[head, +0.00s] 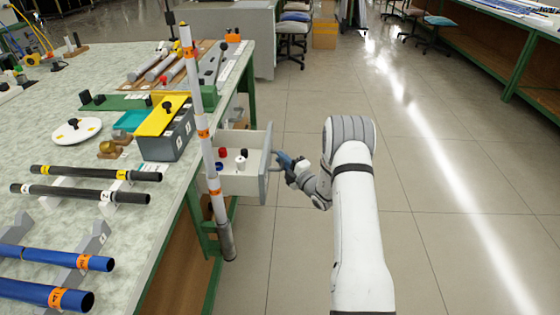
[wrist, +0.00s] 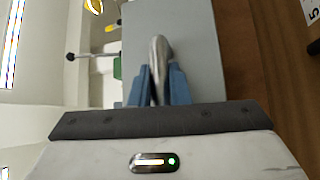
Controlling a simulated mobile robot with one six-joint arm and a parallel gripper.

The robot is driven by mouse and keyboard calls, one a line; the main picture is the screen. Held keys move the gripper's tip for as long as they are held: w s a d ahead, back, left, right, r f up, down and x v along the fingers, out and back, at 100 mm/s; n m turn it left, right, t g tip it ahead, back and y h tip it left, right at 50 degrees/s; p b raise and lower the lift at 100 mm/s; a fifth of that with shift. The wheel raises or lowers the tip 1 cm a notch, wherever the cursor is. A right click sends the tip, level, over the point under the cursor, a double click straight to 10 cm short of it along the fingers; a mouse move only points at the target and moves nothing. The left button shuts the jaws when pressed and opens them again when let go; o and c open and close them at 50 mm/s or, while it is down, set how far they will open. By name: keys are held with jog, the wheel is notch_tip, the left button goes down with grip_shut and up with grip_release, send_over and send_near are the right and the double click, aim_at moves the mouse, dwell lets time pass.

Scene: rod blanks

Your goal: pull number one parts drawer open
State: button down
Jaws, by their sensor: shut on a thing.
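A drawer (head: 237,183) with pale inner walls stands pulled out from under the workbench, on its right side. It holds a few small red, white, dark and blue-and-white parts. Its grey front (head: 264,165) faces away from the head camera, so no number shows there; the front also fills the middle of the wrist view (wrist: 195,50). My gripper (head: 284,159) is at the front's outer side. In the wrist view its blue fingers (wrist: 158,90) are shut on the metal drawer handle (wrist: 160,52).
The workbench (head: 110,240) holds black and blue rods on supports, a grey box with a yellow top (head: 165,130) and other parts. A striped upright pole (head: 203,130) stands at its edge, left of the drawer. The floor (head: 440,200) right of my arm is clear.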

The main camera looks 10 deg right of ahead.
jog(key=c, duration=1.4)
grip_release()
jog(key=shift+o, duration=0.2)
jog(key=p+v, duration=0.1)
jog(key=v, duration=0.6)
jog(key=shift+s+d, duration=0.2)
jog(key=shift+s, duration=0.1)
jog(key=shift+f, duration=0.1)
jog(key=shift+s, duration=0.1)
